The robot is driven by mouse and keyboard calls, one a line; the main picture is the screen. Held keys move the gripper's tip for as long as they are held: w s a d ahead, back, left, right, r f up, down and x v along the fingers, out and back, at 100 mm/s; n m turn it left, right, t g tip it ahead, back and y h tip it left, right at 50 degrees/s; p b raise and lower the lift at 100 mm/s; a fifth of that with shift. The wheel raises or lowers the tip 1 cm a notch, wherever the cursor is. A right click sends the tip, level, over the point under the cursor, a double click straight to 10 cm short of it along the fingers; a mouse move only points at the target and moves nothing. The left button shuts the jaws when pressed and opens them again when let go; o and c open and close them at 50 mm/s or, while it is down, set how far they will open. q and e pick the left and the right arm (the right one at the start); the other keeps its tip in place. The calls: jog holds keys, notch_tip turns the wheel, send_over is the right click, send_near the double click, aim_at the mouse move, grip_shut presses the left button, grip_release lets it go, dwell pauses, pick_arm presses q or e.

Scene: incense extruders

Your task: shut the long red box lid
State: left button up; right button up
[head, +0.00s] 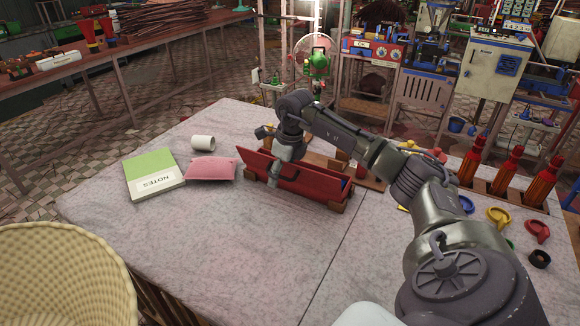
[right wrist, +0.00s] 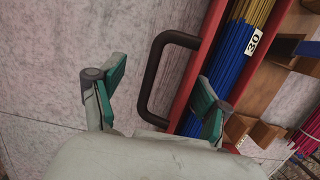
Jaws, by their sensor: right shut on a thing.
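The long red box (head: 315,183) stands on the pale table, its red front panel bearing a dark handle (head: 290,174). I take this panel to be the lid; it stands upright and the box is open on top. The right wrist view shows blue sticks (right wrist: 225,65) and yellow ones inside, and the dark handle (right wrist: 148,85). My right gripper (head: 275,172) is at the panel, left of its middle. In the right wrist view its green-padded fingers (right wrist: 160,88) lie on either side of the handle and the panel's edge. My left gripper is not in view.
Red extruders (head: 508,170) and coloured rings (head: 499,216) are at the right. The front of the table is clear.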

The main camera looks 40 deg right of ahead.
jog(key=shift+a, duration=0.15)
jog(key=shift+w+d+r+p, duration=0.25)
jog(key=shift+d+r+p, duration=0.15)
jog(key=shift+d+r, duration=0.15)
jog(key=c, duration=0.5)
jog(key=shift+o, duration=0.2)
jog(key=shift+d+r, duration=0.15)
